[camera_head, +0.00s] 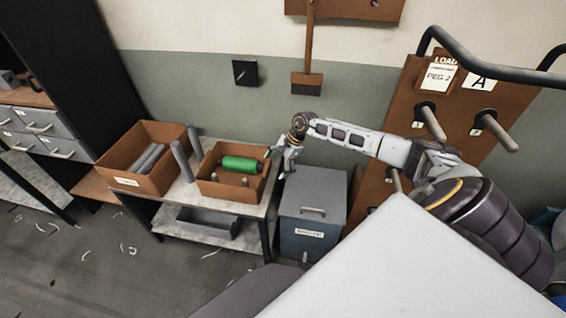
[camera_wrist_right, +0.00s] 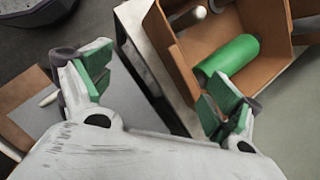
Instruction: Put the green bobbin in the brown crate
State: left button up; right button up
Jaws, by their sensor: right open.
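The green bobbin (camera_head: 239,163) lies on its side inside the smaller brown crate (camera_head: 218,188) on the bench. In the wrist view the bobbin (camera_wrist_right: 230,57) lies within the walls of the brown crate (camera_wrist_right: 178,57). My right gripper (camera_head: 281,160) is at the crate's right side in the head view. In the wrist view my right gripper (camera_wrist_right: 155,85) is open with nothing between its green-padded fingers. One finger overlaps the near end of the bobbin in the picture; I cannot tell whether they touch. My left gripper is not in view.
A larger brown crate (camera_head: 125,157) with grey tubes (camera_head: 148,158) stands left on the bench (camera_head: 177,211). Upright grey posts stand between the crates. A grey lidded bin (camera_head: 312,205) stands right of the bench. A pegged brown board (camera_head: 455,110) is behind my right arm.

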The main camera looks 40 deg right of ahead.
jog(key=s+a+f+n+g, duration=0.1)
jog(key=s+a+n+g, duration=0.2)
jog(key=s+n, duration=0.4)
jog(key=shift+s+n+g+y+b, duration=0.35)
jog(key=shift+n+g, duration=0.15)
jog(key=shift+n, duration=0.3)
jog(key=shift+w+a, duration=0.1)
jog(key=shift+a, duration=0.05)
dwell(0.5)
